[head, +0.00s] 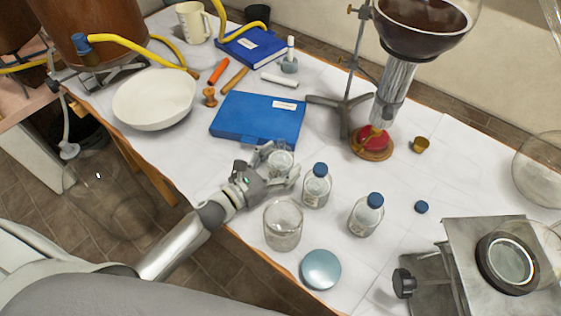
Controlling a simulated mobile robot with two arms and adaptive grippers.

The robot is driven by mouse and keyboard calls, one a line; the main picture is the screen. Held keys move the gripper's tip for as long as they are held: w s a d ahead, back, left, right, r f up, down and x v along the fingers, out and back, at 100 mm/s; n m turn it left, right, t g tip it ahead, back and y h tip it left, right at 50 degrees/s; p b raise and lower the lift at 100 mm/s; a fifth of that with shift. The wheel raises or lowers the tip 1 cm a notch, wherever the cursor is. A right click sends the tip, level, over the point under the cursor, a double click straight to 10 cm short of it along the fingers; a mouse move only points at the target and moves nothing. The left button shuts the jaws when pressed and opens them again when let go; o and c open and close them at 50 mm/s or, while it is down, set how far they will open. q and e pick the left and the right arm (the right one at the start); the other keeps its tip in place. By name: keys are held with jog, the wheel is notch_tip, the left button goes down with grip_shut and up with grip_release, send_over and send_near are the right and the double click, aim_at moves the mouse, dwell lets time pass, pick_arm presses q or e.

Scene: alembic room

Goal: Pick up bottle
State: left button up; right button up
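A clear glass bottle without a cap (281,160) stands or is held between the two fingers of my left gripper (284,161). The fingers lie on either side of it, and I cannot tell whether they press on it. Its lower part is hidden by the gripper. Two more clear bottles with blue caps and labels stand upright nearby: one (317,187) just right of my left gripper, the other (366,216) farther right. My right gripper is not in view.
A glass beaker (283,226) and a round blue-grey lid (320,269) stand at the table's front edge. A blue case (257,119) lies behind my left gripper. A metal stand (345,110) holds glassware. A loose blue cap (421,207) lies at right.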

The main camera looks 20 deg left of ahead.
aim_at(280, 142)
pick_arm(q)
jog(key=c, duration=1.1)
notch_tip(280, 142, up, 10)
jog(key=shift+r+p, duration=0.1)
jog(key=shift+p, duration=0.65)
jog(key=shift+c, duration=0.2)
